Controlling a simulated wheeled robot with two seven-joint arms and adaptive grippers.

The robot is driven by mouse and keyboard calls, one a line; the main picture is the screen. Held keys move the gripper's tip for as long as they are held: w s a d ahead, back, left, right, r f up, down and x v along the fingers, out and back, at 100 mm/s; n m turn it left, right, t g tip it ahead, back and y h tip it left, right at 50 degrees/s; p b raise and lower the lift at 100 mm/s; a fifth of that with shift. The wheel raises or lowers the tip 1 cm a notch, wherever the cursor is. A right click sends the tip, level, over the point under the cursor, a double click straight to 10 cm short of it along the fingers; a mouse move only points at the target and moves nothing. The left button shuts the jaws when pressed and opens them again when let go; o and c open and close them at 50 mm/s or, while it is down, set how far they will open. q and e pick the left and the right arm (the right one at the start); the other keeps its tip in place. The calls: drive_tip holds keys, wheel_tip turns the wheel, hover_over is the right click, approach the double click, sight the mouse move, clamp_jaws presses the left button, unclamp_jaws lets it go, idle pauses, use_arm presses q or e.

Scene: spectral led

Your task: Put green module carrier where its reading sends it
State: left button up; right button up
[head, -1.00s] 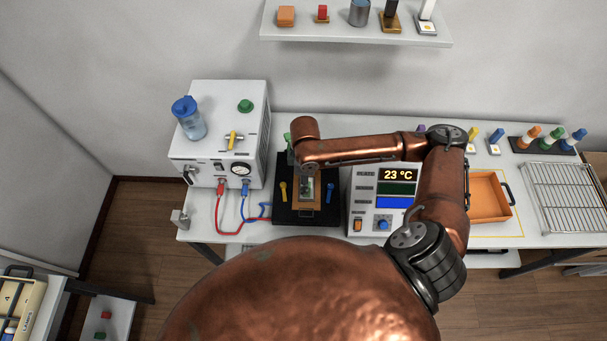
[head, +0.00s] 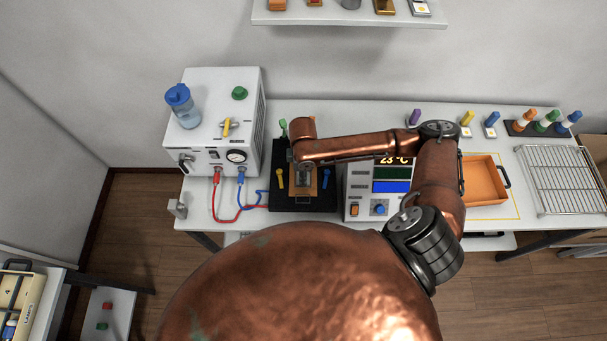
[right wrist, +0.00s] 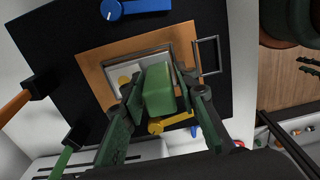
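The green module carrier shows in the right wrist view as a green block (right wrist: 158,90) above a pale base in a copper-coloured plate (right wrist: 97,72). The plate lies on a black station (head: 287,200) on the bench. My right gripper (right wrist: 158,78) reaches down over it, one finger on each side of the green block. I cannot tell whether both fingers press on it. The instrument (head: 359,187) right of the station has an amber reading, "23 °C", partly covered by my arm, above a dark green screen and a blue screen. My left gripper is out of view.
A white unit (head: 213,130) with gauge and red and blue hoses stands left. Purple (head: 414,117), yellow (head: 466,123) and blue (head: 491,124) handled pieces stand at the back. An orange tray (head: 483,182), a wire rack (head: 566,180) and a dark holder with coloured pieces (head: 543,125) are right.

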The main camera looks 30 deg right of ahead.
clamp_jaws()
idle(0.5)
